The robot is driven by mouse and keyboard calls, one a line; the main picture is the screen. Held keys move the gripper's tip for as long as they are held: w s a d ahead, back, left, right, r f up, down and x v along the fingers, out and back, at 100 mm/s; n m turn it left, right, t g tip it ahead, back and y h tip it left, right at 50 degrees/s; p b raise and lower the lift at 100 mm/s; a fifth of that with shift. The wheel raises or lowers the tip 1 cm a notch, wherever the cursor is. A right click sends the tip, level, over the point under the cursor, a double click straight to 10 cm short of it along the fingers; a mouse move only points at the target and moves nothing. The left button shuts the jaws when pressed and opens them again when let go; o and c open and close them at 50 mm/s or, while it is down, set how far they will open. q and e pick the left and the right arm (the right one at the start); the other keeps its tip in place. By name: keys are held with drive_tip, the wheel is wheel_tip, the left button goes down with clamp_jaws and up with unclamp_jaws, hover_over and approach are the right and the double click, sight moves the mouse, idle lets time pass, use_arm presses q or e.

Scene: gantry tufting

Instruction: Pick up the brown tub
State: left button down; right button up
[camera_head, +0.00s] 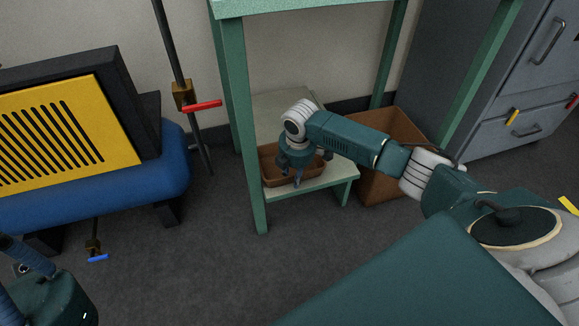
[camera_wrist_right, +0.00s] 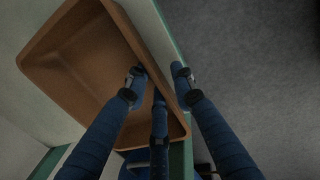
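The brown tub (camera_head: 269,174) sits on a low pale-green shelf (camera_head: 325,181) under the green table. It is open-topped and looks empty inside in the right wrist view (camera_wrist_right: 75,62). My right gripper (camera_head: 299,177) reaches down at the tub's near right side. In the wrist view its spread fingers (camera_wrist_right: 159,84) straddle the tub's wall, one fingertip on the inner side and one on the outer side, with a gap between them. Whether any finger touches the tub I cannot tell. My left gripper (camera_head: 40,285) shows only partly at the lower left corner.
A larger brown bin (camera_head: 377,188) stands on the floor right of the shelf. The green table's leg (camera_head: 247,150) rises at the shelf's left. A blue bench (camera_head: 90,205) bears a yellow-fronted machine (camera_head: 60,130). Grey drawers (camera_head: 515,135) stand at right.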

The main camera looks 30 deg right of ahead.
drive_tip(key=shift+f, duration=0.1)
clamp_jaws()
idle(0.4)
